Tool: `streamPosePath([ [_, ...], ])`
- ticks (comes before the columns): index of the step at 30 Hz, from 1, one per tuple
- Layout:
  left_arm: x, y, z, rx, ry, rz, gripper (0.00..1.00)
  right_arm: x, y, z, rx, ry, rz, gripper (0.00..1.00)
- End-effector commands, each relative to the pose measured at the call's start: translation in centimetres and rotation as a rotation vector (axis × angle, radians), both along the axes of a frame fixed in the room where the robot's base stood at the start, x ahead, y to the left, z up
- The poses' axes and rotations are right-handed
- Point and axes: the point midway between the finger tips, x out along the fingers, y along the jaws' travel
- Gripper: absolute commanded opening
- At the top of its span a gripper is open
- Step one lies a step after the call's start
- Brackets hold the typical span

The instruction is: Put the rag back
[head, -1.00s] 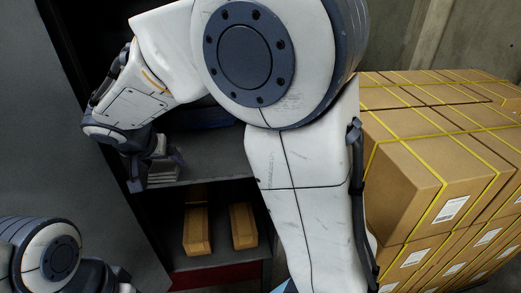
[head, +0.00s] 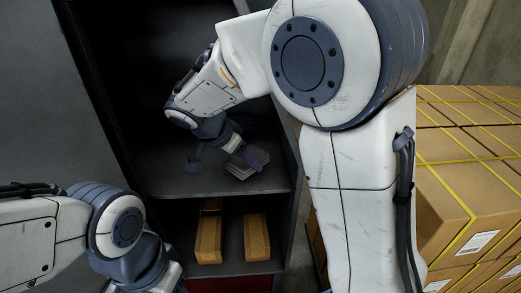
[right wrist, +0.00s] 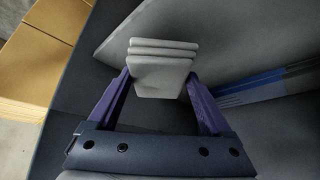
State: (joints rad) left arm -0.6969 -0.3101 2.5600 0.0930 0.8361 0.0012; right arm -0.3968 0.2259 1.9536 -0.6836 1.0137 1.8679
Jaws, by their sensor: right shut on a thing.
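The rag (head: 240,168) looks like a light grey folded stack of several layers. It is inside the cabinet, at the upper shelf (head: 180,183), near the shelf's right side. My right gripper (head: 226,160) is shut on it. In the right wrist view, the rag (right wrist: 162,72) sits between the two purple fingers of the right gripper (right wrist: 160,80). I cannot tell whether the rag touches the shelf. My left arm shows at the lower left of the head view, but its gripper is out of the picture.
A blue and grey flat stack (right wrist: 265,84) lies right of the rag in the wrist view. Strapped cardboard boxes (head: 465,200) stand right of the cabinet. The upper shelf's front left is clear.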

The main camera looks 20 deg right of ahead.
Motion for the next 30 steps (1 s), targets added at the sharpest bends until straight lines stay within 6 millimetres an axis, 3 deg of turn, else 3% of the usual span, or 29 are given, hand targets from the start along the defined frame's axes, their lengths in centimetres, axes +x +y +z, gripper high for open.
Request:
streamPosePath([
  [3, 0.0, 0.0, 1.6, 0.000, 0.000, 0.001, 0.50, 1.3, -2.7, 0.4, -0.002, 0.003, -0.006, 0.39],
  [9, 0.0, 0.0, 2.4, 0.000, 0.000, 0.001, 0.50, 2.6, -4.7, 0.1, 0.000, 0.001, -0.001, 0.39],
  [19, 0.0, 0.0, 3.9, 0.000, 0.000, 0.002, 0.50, 2.6, -4.9, -3.3, 0.000, 0.002, 0.000, 0.39],
  [30, 0.0, 0.0, 3.4, 0.000, 0.000, 0.001, 0.50, 2.6, -4.9, -3.9, 0.001, -0.002, -0.001, 0.39],
])
